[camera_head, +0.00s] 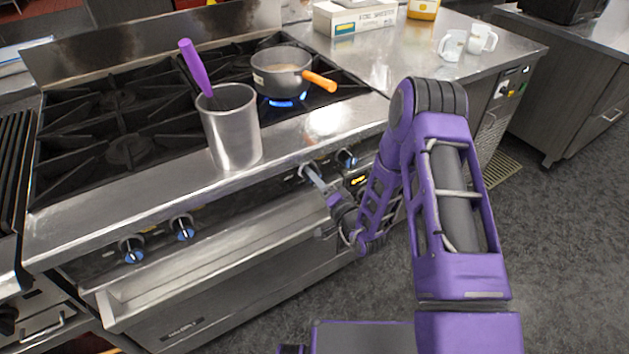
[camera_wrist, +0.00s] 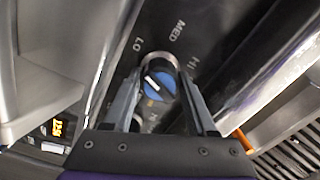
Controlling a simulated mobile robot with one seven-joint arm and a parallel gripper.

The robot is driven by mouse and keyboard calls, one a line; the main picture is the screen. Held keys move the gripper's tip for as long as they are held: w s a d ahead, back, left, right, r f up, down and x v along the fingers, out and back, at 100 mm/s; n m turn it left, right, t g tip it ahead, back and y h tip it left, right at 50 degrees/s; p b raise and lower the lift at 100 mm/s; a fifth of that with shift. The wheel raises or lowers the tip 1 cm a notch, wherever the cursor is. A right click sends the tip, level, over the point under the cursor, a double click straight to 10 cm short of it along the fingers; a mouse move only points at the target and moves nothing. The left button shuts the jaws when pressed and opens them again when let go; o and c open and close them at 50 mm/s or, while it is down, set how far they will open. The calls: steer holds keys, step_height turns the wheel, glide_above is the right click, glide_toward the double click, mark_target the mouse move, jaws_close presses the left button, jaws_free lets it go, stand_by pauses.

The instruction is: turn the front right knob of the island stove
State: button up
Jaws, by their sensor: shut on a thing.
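The island stove (camera_head: 130,180) fills the left of the head view, with a row of black knobs with blue faces on its front panel. My gripper (camera_head: 308,172) is at the panel, left of the rightmost visible knob (camera_head: 346,158). In the wrist view my gripper (camera_wrist: 160,92) has its two fingers on either side of a knob (camera_wrist: 158,84), shut on it. The knob's blue face and pale pointer line show between the fingers, with LO, MED and HI marked around it. In the head view my gripper mostly hides this knob.
A pot (camera_head: 282,75) with an orange handle sits over a lit blue flame (camera_head: 288,100). A metal container (camera_head: 232,130) with a purple-handled utensil stands at the stove's front edge. White mugs (camera_head: 453,45) and a box (camera_head: 355,15) are on the counter. A lit orange display (camera_head: 358,181) is beside my gripper.

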stand_by(0.4)
steer(key=o, duration=1.4)
steer(key=shift+c, duration=0.2)
steer(key=shift+s, duration=0.1)
steer(key=v, duration=1.7)
steer(key=shift+d, duration=0.1)
